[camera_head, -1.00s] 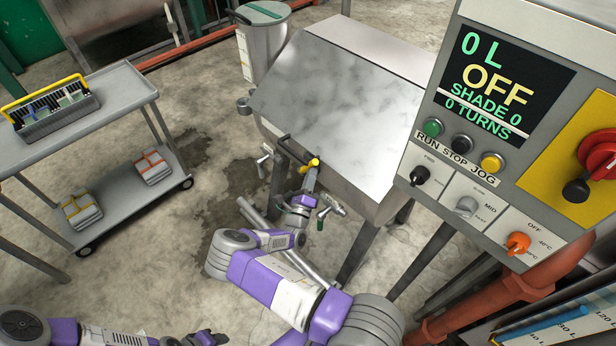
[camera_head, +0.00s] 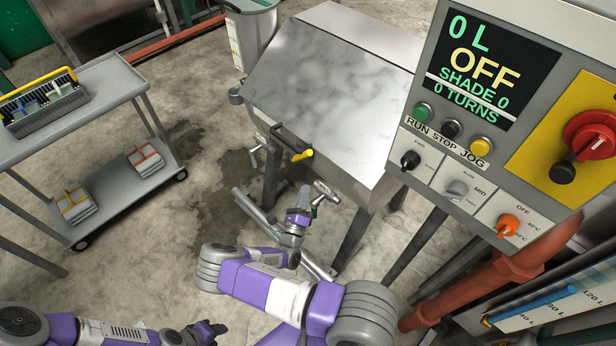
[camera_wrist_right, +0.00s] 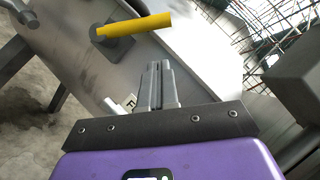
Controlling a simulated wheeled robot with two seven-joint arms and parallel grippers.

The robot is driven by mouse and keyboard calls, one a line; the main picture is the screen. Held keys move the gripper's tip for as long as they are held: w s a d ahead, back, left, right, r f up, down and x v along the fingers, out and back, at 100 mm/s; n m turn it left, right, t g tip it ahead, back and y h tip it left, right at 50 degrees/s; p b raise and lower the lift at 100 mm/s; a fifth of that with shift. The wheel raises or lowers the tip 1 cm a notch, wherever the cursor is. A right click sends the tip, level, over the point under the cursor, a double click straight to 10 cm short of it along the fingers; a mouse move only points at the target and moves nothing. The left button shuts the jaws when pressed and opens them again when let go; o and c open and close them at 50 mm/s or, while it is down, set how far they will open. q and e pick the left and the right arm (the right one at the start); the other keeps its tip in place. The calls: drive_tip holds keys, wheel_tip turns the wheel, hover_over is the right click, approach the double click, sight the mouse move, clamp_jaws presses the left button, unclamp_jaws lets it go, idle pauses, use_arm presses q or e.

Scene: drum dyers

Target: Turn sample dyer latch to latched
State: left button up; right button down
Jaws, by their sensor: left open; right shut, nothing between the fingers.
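The sample dyer (camera_head: 328,75) is a metal box with a slanted lid, at the upper middle of the head view. Its latch lever, with a yellow grip (camera_head: 302,155), is on the front below the lid edge. In the right wrist view the yellow grip (camera_wrist_right: 140,26) points right from a round grey pivot. My right gripper (camera_head: 304,192) is below the latch, apart from it. In the wrist view its fingers (camera_wrist_right: 158,68) are together and empty, just below the yellow grip in the picture. My left gripper (camera_head: 212,330) is open and empty, low in the head view.
A black handle (camera_head: 288,138) is beside the latch, and a valve (camera_head: 325,192) is just right of my right gripper. The control panel (camera_head: 440,135) stands at right. A grey cart (camera_head: 110,95) stands left. Open floor lies between cart and dyer.

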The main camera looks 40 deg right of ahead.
sight(304, 154)
wheel_tip(304, 154, down, 4)
drive_tip(key=s+a+b, duration=0.2)
use_arm(q)
wheel_tip(304, 154, down, 3)
drive_tip(key=shift+r+b, duration=0.15)
drive_tip(key=shift+b, duration=0.25)
use_arm(e)
drive_tip(key=w+d+r, duration=0.5)
drive_tip(key=w+d, duration=0.2)
drive_tip(key=w, duration=0.2)
drive_tip(key=shift+d+r, duration=0.3)
